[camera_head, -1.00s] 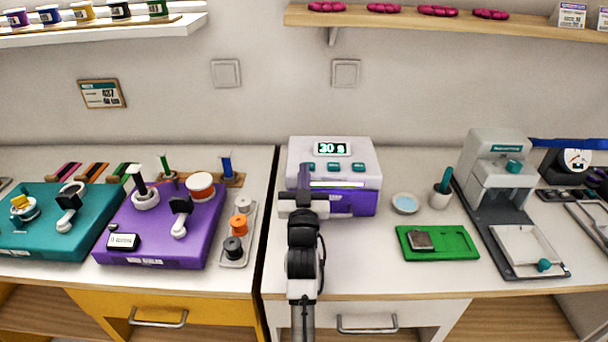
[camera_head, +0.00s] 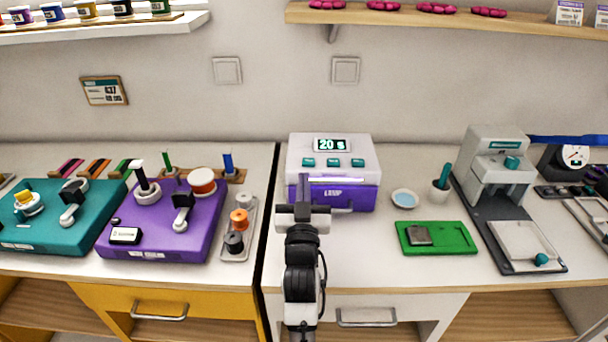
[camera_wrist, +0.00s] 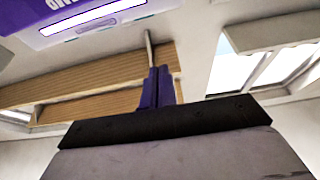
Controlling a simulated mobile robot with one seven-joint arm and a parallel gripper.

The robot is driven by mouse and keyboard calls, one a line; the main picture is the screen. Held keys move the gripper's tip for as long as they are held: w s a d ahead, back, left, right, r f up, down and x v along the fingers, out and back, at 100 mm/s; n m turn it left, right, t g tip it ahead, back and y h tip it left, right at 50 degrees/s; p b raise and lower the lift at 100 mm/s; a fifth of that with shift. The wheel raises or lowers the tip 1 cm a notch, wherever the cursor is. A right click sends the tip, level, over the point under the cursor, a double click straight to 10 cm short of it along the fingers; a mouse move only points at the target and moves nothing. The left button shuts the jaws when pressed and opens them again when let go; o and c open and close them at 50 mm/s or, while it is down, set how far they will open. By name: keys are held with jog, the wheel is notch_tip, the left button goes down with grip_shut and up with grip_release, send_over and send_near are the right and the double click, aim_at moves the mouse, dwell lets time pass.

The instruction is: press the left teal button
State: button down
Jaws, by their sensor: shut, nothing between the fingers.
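The white and purple machine (camera_head: 362,196) stands on the counter with a lit display (camera_head: 331,145) reading "20 s". Three teal buttons sit in a row under the display. In the wrist view the shut fingers (camera_wrist: 158,88) point upward, and part of the machine (camera_wrist: 75,18) shows at the top left. The buttons are not in that view.
A purple board (camera_head: 160,228) stands left of the machine, past a gap between counters. A wooden shelf (camera_head: 450,20) hangs above.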

jog(key=shift+v, duration=1.2)
jog(key=shift+r, duration=0.15)
